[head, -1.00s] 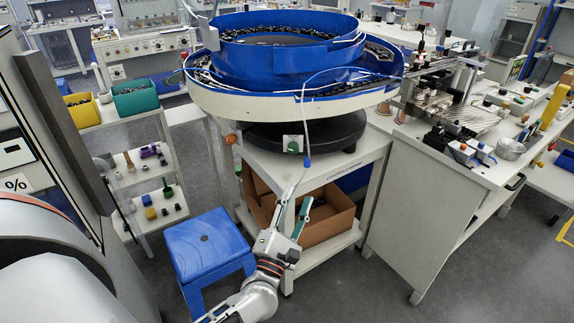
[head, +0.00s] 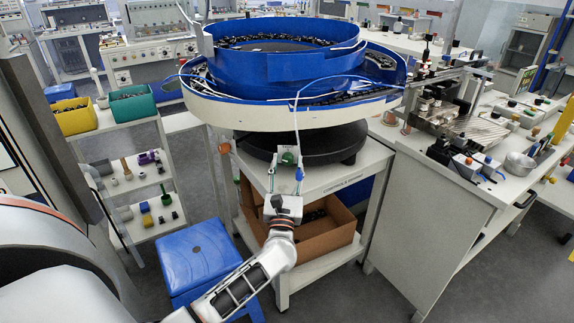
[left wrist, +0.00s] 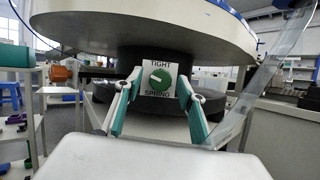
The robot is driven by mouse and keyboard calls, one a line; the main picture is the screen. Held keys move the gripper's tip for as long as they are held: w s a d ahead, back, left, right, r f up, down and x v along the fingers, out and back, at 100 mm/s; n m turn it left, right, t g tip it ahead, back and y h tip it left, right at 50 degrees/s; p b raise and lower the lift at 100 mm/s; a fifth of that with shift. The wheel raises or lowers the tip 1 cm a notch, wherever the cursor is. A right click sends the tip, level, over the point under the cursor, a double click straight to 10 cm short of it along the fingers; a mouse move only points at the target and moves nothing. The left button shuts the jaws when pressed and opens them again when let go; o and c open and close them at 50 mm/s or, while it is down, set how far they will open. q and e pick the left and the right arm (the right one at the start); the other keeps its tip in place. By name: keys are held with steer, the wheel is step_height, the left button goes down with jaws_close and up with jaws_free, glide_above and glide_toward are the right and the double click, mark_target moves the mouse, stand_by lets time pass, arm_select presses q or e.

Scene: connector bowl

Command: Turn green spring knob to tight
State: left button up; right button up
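The green spring knob (head: 288,158) is on a small white plate at the front of the table under the bowl feeder. In the left wrist view the knob (left wrist: 160,79) is round with a white mark toward the upper left, between the words TIGHT above and SPRING below. My left gripper (head: 286,172) is open just in front of the plate. In the left wrist view its two teal-padded fingers (left wrist: 160,88) stand left and right of the knob, apart from it. My right gripper is not in view.
The blue bowl feeder (head: 285,65) overhangs the knob. A cardboard box (head: 325,228) sits on the shelf below. A blue stool (head: 197,256) stands near my left arm. An orange knob (head: 224,148) is left of the plate.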

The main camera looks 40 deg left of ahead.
arm_select(q)
steer(key=c, duration=1.1)
